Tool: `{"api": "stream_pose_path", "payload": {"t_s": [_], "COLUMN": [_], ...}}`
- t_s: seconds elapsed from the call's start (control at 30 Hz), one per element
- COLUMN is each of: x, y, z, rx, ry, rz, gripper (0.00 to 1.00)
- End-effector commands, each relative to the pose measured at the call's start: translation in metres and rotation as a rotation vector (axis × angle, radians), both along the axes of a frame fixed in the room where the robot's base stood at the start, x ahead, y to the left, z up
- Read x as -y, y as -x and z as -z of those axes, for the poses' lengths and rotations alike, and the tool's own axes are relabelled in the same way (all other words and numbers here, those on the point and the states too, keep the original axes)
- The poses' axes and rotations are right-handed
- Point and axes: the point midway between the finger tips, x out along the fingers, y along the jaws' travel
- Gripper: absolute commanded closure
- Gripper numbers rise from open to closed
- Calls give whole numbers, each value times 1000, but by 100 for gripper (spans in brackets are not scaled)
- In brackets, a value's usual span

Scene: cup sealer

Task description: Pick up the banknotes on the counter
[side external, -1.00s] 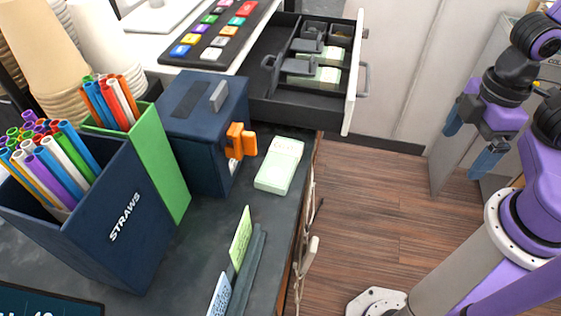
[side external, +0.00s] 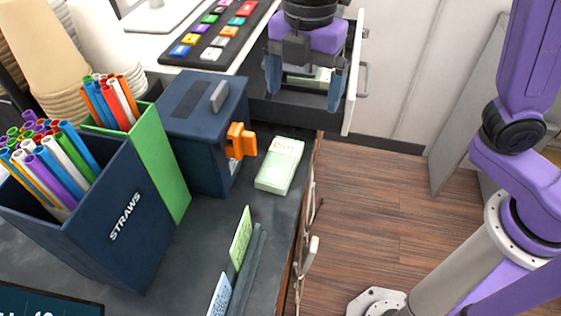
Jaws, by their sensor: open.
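The banknotes (side external: 279,167) are a pale green stack lying flat on the dark counter, close to its right edge and right of the navy box with the orange tap. My gripper (side external: 303,96) points down in front of the open cash drawer, farther back than the stack and above it in the picture. Its two blue fingers are apart with nothing held between them. The gripper hides much of the drawer's inside; a bit of pale green notes in the drawer (side external: 322,74) shows behind it.
The open drawer (side external: 350,85) juts out at the back. The navy box (side external: 205,125) with its orange tap (side external: 240,141) stands left of the stack. A straw holder (side external: 100,215) and small upright cards (side external: 241,237) are nearer. The counter around the stack's front is bare.

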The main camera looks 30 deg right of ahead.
Motion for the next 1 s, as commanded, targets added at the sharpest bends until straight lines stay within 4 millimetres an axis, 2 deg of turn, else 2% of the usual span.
{"api": "stream_pose_path", "payload": {"t_s": [0.1,0.27,0.37,0.8,1.0], "x": [-18,-27,-28,-27,-27], "y": [-13,-20,-21,-21,-21], "z": [-4,-6,1,81,108], "rx": [0,-2,-4,-5,-4], "ry": [2,3,5,7,5], "rz": [-88,-149,-157,-155,-154], "gripper": [4,4,4,4,4]}}
